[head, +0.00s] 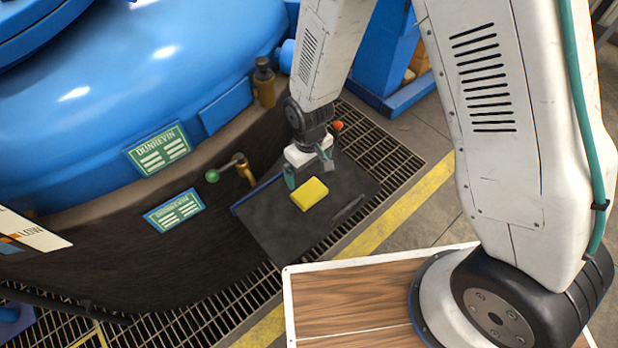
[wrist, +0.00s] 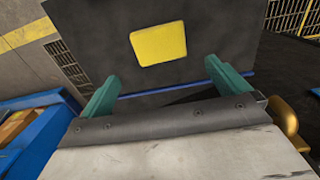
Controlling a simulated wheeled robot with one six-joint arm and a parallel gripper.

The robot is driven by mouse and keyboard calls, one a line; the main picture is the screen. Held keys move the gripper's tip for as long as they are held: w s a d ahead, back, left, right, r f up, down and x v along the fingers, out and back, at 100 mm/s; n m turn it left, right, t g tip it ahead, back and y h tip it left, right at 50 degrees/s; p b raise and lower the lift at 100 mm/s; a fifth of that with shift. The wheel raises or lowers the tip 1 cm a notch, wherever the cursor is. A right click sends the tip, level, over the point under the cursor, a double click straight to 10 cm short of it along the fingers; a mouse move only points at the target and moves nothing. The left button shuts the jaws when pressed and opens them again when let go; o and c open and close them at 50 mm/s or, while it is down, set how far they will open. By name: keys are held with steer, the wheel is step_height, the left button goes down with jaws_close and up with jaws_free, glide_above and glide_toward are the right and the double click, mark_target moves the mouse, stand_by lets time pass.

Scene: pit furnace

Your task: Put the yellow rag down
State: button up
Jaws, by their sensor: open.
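The yellow rag (head: 309,194) looks like a small folded block and lies on a dark flat surface (head: 280,225) beside the blue furnace. In the wrist view the yellow rag (wrist: 159,45) lies on that dark surface, beyond the fingertips and between their lines. My gripper (head: 309,174) is open and empty, just behind and above the rag in the head view. Its two teal fingers (wrist: 160,80) are spread apart in the wrist view, with a gap between them and the rag.
A thin dark object (head: 348,208) lies near the dark surface's right edge. A lever with a green knob (head: 212,176) and a brass fitting (head: 245,170) stand to the left. The blue furnace (head: 130,90) fills the upper left. Metal grating (head: 385,150) surrounds the surface.

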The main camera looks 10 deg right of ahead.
steer(key=shift+r, duration=0.95)
steer(key=s+d+r+m, duration=0.1)
steer(key=d+r+m, duration=0.1)
steer(key=d+r, duration=0.65)
steer(key=s+d+r+m, duration=0.1)
steer(key=d+r, duration=0.2)
steer(key=r, duration=1)
steer(key=s+d+r+m, duration=0.1)
steer(key=s+d+r, duration=0.2)
steer(key=s+r, duration=0.1)
steer(key=s+d+r+m, duration=0.1)
steer(key=s+d+r, duration=0.2)
steer(key=s, duration=0.4)
steer(key=s+d+r+m+t, duration=0.1)
steer(key=s+d+r, duration=0.2)
steer(key=s+r, duration=0.2)
steer(key=shift+s+d+r+m, duration=0.3)
steer(key=shift+s+r+m, duration=0.1)
steer(key=shift+s, duration=0.35)
steer(key=shift+a, duration=0.1)
